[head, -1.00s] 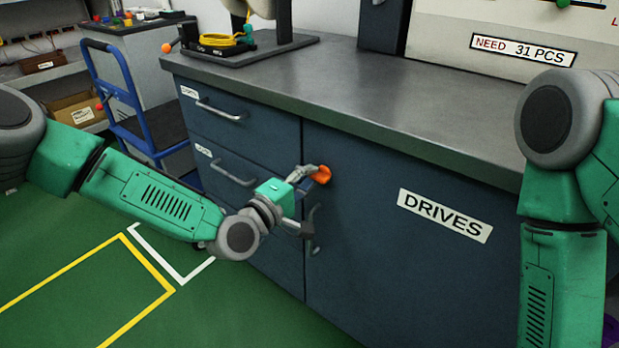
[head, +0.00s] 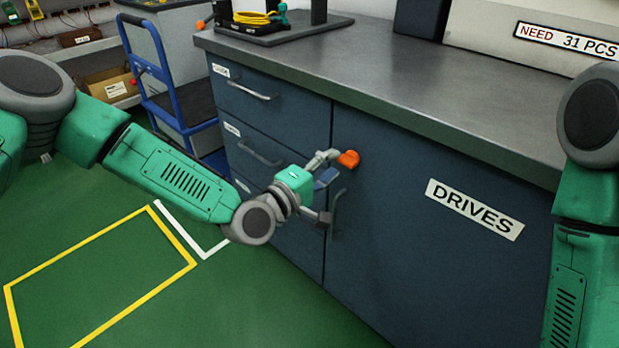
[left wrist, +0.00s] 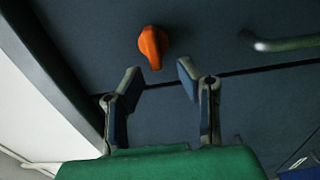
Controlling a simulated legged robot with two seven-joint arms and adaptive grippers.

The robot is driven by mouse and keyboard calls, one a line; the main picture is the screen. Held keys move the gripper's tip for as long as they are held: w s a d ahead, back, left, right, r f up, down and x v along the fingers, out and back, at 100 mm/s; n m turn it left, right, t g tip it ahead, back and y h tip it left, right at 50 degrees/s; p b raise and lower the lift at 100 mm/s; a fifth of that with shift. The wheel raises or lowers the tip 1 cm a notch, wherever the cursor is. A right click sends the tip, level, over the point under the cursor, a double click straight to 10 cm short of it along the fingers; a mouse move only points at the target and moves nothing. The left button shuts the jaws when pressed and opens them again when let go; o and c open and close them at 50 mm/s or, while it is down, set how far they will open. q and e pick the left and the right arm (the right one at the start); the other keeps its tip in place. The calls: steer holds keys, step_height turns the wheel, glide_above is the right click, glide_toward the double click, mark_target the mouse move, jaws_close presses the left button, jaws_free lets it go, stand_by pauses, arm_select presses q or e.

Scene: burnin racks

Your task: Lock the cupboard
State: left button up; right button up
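The cupboard door (head: 430,260) is dark blue, shut, and carries a DRIVES label (head: 475,209). An orange turn knob (head: 348,159) sits on the door's upper left, above a bar handle (head: 338,212). My left gripper (head: 328,186) is open and empty just in front of the door, beside the knob. In the left wrist view, the orange knob (left wrist: 152,45) lies just beyond and between the parted fingertips of the left gripper (left wrist: 160,76), with no clear contact. My right arm shows at the right edge, but its gripper is out of view.
Drawers with handles (head: 250,88) are left of the door, under a grey worktop (head: 420,85). A blue trolley (head: 150,85) stands at the back left. The green floor (head: 110,270) with taped lines is clear.

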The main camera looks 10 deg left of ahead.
arm_select(q)
steer(key=v, duration=1)
steer(key=shift+a, duration=0.15)
steer(key=shift+f, duration=0.1)
steer(key=s+a+f+m+g+y+p, duration=0.1)
steer(key=s+f+m+g+y+p, duration=0.2)
steer(key=s+f+m+g+p, duration=0.7)
steer(key=s+a+f+m+g+y, duration=0.1)
steer(key=s+a+f+g+y, duration=0.3)
steer(key=s+a, duration=1.4)
steer(key=s+y+b, duration=0.1)
steer(key=s+y, duration=0.1)
steer(key=y, duration=0.1)
steer(key=shift+f+m+y, duration=0.2)
steer(key=shift+m+y, duration=0.1)
